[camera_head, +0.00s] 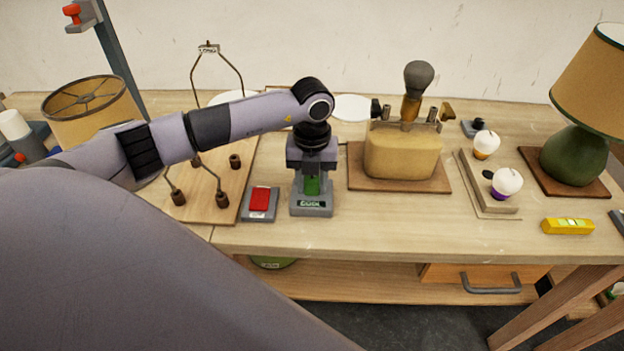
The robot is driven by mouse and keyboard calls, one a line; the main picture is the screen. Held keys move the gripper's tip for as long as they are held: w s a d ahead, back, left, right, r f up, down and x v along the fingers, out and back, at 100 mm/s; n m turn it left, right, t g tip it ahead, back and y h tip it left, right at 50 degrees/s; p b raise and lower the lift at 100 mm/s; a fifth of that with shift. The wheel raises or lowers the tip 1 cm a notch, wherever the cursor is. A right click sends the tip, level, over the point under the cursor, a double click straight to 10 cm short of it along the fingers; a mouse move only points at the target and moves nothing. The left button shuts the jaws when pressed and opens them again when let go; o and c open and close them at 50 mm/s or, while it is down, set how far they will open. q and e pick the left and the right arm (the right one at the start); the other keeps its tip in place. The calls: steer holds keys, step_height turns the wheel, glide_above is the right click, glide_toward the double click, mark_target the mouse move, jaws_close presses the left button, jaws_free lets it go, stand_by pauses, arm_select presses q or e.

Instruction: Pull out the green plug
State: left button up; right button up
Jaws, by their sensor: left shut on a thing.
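The green plug (312,186) stands upright in a grey socket block (311,207) with a small dark label on its front, near the front edge of the table. My left gripper (312,172) comes down on it from above and is shut on the plug. The gripper body hides the plug's upper part. The plug's lower part is at the block; I cannot tell whether it is still seated. My right gripper is not in view.
A grey box with a red top (260,200) sits just left of the socket block. A tan lamp base (402,152) stands to its right on a brown board. Bulbs (507,182), a yellow level (568,226) and a green lamp (575,155) are farther right. Table front between is clear.

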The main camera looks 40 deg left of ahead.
mark_target(312, 179)
arm_select(q)
steer(key=shift+r, duration=0.2)
steer(key=shift+r+p, duration=0.3)
steer(key=shift+r, duration=0.2)
stand_by(0.3)
steer(key=shift+r+p, duration=1.1)
steer(key=shift+r, duration=0.1)
steer(key=shift+r+p, duration=0.55)
steer(key=shift+r, duration=0.5)
